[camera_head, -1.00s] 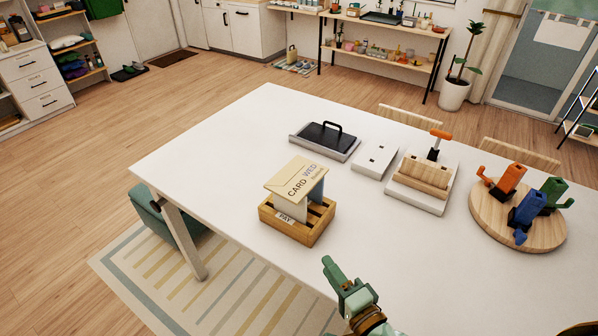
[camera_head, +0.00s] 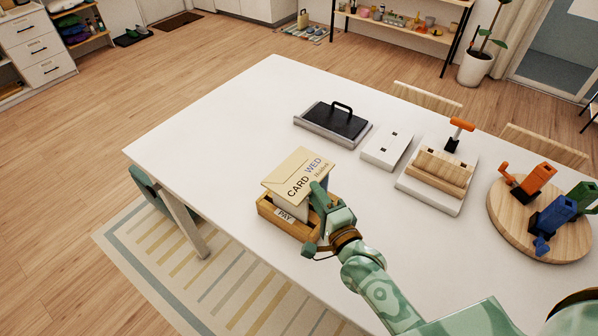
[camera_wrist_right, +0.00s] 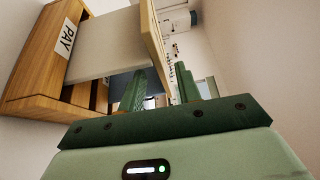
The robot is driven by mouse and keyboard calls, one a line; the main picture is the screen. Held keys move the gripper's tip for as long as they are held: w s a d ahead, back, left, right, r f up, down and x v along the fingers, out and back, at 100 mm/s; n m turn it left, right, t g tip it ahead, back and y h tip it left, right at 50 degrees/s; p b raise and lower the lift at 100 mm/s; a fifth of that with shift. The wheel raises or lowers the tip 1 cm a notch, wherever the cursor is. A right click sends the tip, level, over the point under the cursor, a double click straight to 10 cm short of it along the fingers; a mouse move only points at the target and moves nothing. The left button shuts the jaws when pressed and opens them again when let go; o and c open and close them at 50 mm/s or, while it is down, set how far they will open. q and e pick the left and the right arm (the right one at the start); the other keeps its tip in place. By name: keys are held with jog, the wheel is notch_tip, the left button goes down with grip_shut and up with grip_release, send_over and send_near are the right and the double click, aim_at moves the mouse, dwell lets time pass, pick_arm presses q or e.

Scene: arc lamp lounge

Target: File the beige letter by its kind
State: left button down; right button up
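The beige letter (camera_head: 296,173), marked CARD and WED with a smaller line of writing, lies tilted on top of upright white and blue-grey pieces in a wooden rack (camera_head: 272,219). The rack's front carries a PAY label (camera_head: 284,215), which also shows in the right wrist view (camera_wrist_right: 66,38). My right gripper (camera_head: 318,194) is at the letter's right side. In the right wrist view its two fingers (camera_wrist_right: 160,88) are apart, with the letter's edge (camera_wrist_right: 152,40) in line with the gap. I cannot tell whether they touch it. My left gripper is not in view.
On the white table (camera_head: 205,140) stand a black-handled tray (camera_head: 335,121), a white block with small slots (camera_head: 387,150), a wooden stand with an orange-handled tool (camera_head: 440,170), and a round board (camera_head: 505,222) with coloured clamp-like pieces. The table's left part is clear.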

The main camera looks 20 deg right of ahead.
aim_at(306, 179)
jog(key=w, duration=0.4)
jog(key=w+a, duration=0.1)
jog(key=w, duration=0.1)
jog(key=shift+w, duration=0.1)
jog(key=shift+c, duration=0.3)
grip_shut()
